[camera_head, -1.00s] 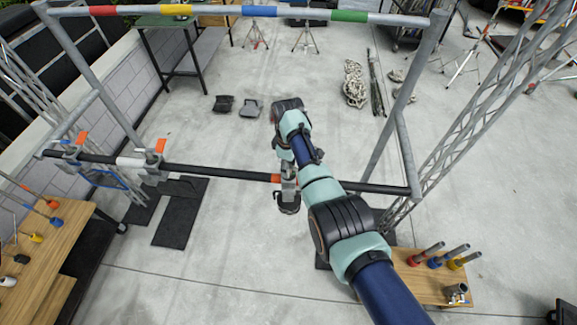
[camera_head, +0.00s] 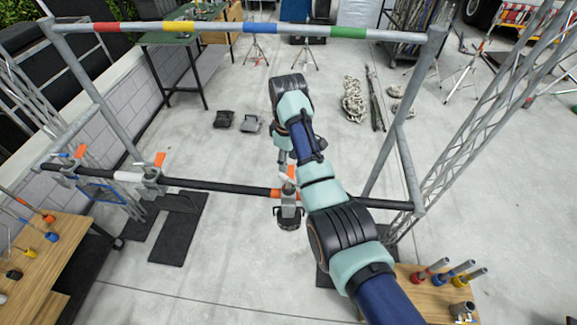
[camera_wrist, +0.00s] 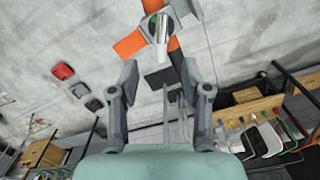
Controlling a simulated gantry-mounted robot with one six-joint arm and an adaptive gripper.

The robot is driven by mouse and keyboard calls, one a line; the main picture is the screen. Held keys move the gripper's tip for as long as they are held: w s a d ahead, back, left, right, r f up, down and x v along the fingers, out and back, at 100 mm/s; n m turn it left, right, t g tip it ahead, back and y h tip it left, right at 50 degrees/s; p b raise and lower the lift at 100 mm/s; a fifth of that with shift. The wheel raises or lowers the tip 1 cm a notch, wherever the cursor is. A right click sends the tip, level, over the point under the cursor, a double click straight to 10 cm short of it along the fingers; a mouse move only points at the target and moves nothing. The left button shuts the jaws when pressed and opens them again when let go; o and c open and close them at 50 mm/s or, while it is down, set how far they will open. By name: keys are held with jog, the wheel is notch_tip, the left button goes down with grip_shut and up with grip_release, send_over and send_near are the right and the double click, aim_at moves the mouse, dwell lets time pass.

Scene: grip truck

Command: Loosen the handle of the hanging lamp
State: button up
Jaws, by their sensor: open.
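The hanging lamp (camera_head: 289,217) is a dark, round fixture under a grey clamp on the black crossbar (camera_head: 225,186). An orange handle (camera_head: 291,172) shows at the top of its clamp. In the wrist view, orange parts (camera_wrist: 128,44) and a silver post (camera_wrist: 162,32) lie just beyond the fingertips, towards the top. Which of these is the handle is hard to tell there. My gripper (camera_wrist: 159,72) is open, with nothing between its fingers. In the head view my gripper (camera_head: 284,157) is small and partly hidden by my wrist, just behind and above the clamp.
More clamps with orange handles (camera_head: 158,160) sit on the crossbar at left. A colour-banded bar (camera_head: 262,27) crosses the top of the metal frame. A wooden table (camera_head: 40,262) stands at left, another surface with coloured-ring tubes (camera_head: 440,295) at lower right. The floor between is mostly clear.

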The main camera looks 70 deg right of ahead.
aim_at(289, 180)
notch_tip(289, 180, down, 4)
jog(key=shift+a+f+m+b, duration=0.15)
jog(key=shift+f+m+b, duration=0.05)
jog(key=shift+m+b, duration=0.75)
jog(key=shift+s+f+m, duration=0.1)
jog(key=shift+f+m, duration=0.2)
jog(key=shift+m, duration=0.25)
jog(key=shift+r, duration=0.2)
notch_tip(289, 180, down, 8)
jog(key=shift+r+p, duration=0.2)
jog(key=shift+p, duration=0.1)
